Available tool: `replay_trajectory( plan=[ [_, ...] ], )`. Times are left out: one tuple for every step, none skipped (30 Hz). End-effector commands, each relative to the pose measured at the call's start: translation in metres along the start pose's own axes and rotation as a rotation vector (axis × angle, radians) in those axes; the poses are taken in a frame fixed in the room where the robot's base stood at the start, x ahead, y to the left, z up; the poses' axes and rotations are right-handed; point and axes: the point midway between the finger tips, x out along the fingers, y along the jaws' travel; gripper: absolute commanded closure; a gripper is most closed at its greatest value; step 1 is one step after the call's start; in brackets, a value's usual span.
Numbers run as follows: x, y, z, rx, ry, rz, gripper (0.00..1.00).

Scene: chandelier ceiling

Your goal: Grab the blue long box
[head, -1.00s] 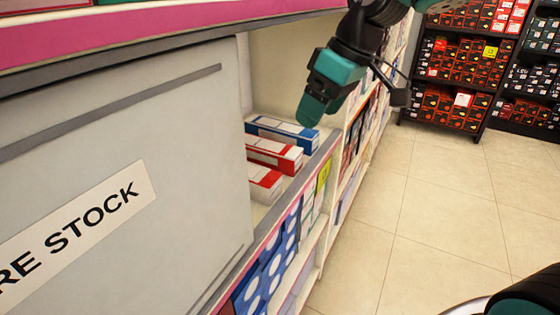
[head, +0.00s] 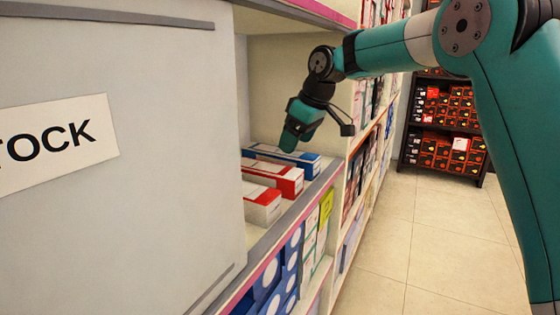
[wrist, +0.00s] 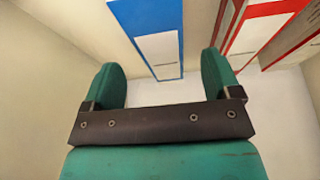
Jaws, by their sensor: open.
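The blue long box (head: 282,158) lies on the shelf behind the red-and-white boxes, blue with white panels. In the wrist view the blue box (wrist: 150,32) lies ahead, its near end between the two fingers and slightly beyond or below their tips; I cannot tell the exact gap. My gripper (head: 292,138) is just above the box's right part in the head view. In the wrist view my gripper (wrist: 160,80) is open, with two green fingers apart and nothing held.
A red-and-white box (head: 275,177) lies next to the blue box, and another (head: 262,204) lies nearer. In the wrist view the red box (wrist: 245,25) is close to the right finger. A grey panel (head: 110,150) covers the shelf's left side.

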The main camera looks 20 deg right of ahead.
Motion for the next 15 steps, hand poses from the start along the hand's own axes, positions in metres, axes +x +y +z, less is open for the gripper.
replay_trajectory(
  plan=[
    [0.003, 0.0, -0.008, -0.003, 0.0, -0.001, 0.17],
    [0.004, 0.0, -0.011, -0.003, 0.001, 0.0, 0.17],
    [0.005, 0.0, -0.015, -0.002, 0.001, 0.0, 0.17],
    [0.006, 0.0, -0.017, -0.001, 0.001, 0.0, 0.17],
    [0.007, 0.0, -0.018, -0.001, 0.0, 0.0, 0.17],
    [0.008, 0.0, -0.02, -0.001, 0.0, -0.001, 0.17],
    [0.008, 0.0, -0.021, -0.001, 0.0, -0.001, 0.17],
    [0.009, 0.0, -0.022, -0.002, 0.0, 0.0, 0.17],
    [0.009, -0.001, -0.024, -0.003, 0.0, 0.0, 0.17],
    [0.011, -0.001, -0.026, -0.003, 0.0, -0.001, 0.17],
    [0.013, -0.001, -0.028, -0.002, -0.001, -0.002, 0.17],
    [0.021, -0.001, -0.026, -0.001, -0.002, -0.002, 0.17],
    [0.026, -0.001, -0.025, -0.001, -0.002, -0.003, 0.17],
    [0.031, -0.001, -0.025, -0.001, -0.001, -0.003, 0.17],
    [0.038, -0.001, -0.025, -0.001, -0.001, -0.002, 0.17]
  ],
)
